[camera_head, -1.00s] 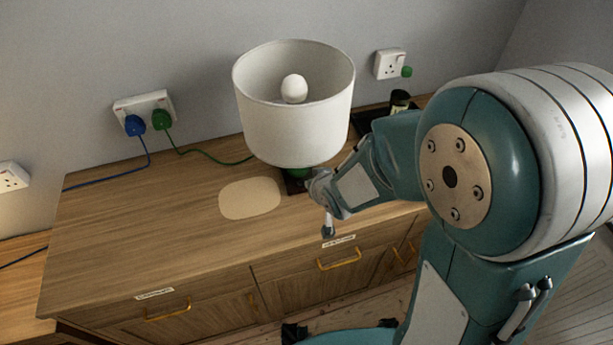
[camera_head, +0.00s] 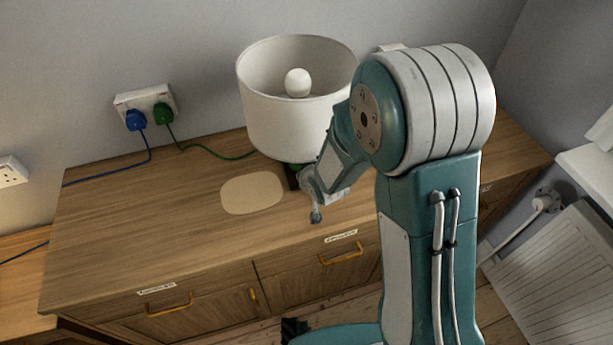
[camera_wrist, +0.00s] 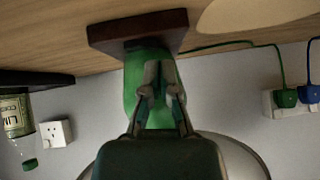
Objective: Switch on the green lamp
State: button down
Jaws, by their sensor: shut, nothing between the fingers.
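The green lamp stands on the cabinet, with a white shade (camera_head: 290,130) and a bulb (camera_head: 298,83) that looks unlit. In the wrist view, which is upside down, its green body (camera_wrist: 132,85) rises from a dark brown square base (camera_wrist: 110,35). My gripper (camera_wrist: 160,68) is shut and empty in front of the green body, with its tips near the base; I cannot tell whether it touches. In the head view my gripper (camera_head: 316,216) is at the near side of the lamp, below the shade. My arm hides part of the lamp. No switch is clearly visible.
A green plug (camera_head: 162,113) with a green cable towards the lamp and a blue plug (camera_head: 135,120) sit in a wall socket. A pale oval mat (camera_head: 252,193) lies left of the lamp. A bottle (camera_wrist: 18,115) shows in the wrist view. The cabinet's left side is clear.

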jog(key=shift+w+d+f, duration=0.15)
jog(key=shift+w+f, duration=0.3)
jog(key=shift+a+f, duration=0.25)
jog(key=shift+d, duration=0.1)
jog(key=shift+w+d+r, duration=0.15)
jog(key=shift+d+r, duration=0.1)
jog(key=shift+d, duration=0.45)
jog(key=shift+r, duration=0.1)
